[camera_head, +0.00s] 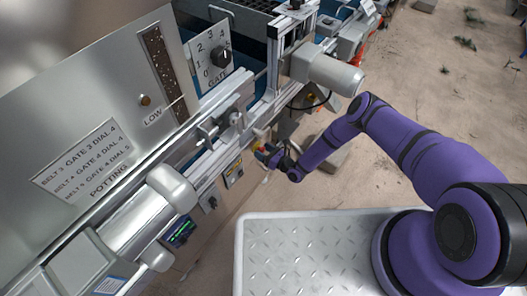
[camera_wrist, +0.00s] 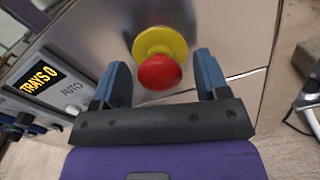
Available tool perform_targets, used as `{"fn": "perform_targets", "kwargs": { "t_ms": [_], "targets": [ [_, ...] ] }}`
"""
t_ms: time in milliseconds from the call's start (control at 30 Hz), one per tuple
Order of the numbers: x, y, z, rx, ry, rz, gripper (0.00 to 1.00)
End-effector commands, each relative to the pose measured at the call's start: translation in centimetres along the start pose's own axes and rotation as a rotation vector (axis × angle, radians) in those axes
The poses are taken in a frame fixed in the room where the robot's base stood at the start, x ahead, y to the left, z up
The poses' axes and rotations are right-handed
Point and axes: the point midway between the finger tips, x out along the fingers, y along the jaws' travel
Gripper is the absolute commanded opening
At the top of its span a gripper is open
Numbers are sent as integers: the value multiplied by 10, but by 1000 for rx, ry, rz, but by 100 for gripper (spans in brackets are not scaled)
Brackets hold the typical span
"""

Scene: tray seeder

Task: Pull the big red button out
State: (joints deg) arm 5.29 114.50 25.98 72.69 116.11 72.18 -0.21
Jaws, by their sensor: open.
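The big red button (camera_wrist: 160,72) sits on a round yellow base (camera_wrist: 157,42) fixed to a metal panel (camera_wrist: 225,30). In the wrist view it lies between and just beyond the two blue fingertips of my gripper (camera_wrist: 160,78). My gripper is open, with a clear gap on both sides of the button. I see no contact. In the head view my gripper (camera_head: 267,155) is at the machine's side, where a small patch of yellow shows; the red button cannot be made out clearly there.
A display reading TRAYS 0 (camera_wrist: 42,82) and an AUTO label (camera_wrist: 72,85) are left of the button. In the head view, a grey motor (camera_head: 330,72) overhangs above my gripper and a rounded metal cover (camera_head: 172,187) juts out to its left. Open floor lies right.

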Motion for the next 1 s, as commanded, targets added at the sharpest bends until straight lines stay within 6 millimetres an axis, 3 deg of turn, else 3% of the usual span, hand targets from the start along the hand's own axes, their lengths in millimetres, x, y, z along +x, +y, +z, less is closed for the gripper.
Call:
{"fn": "perform_targets", "kwargs": {
  "t_ms": [167, 600, 800, 1000],
  "targets": [
    [-16, -1, 0, 1, 0, -1, 68],
    [-92, -1, 0, 2, 1, -2, 68],
    [-107, 0, 0, 0, 0, -1, 68],
    [-108, 0, 0, 0, 0, 0, 68]
  ]
}}
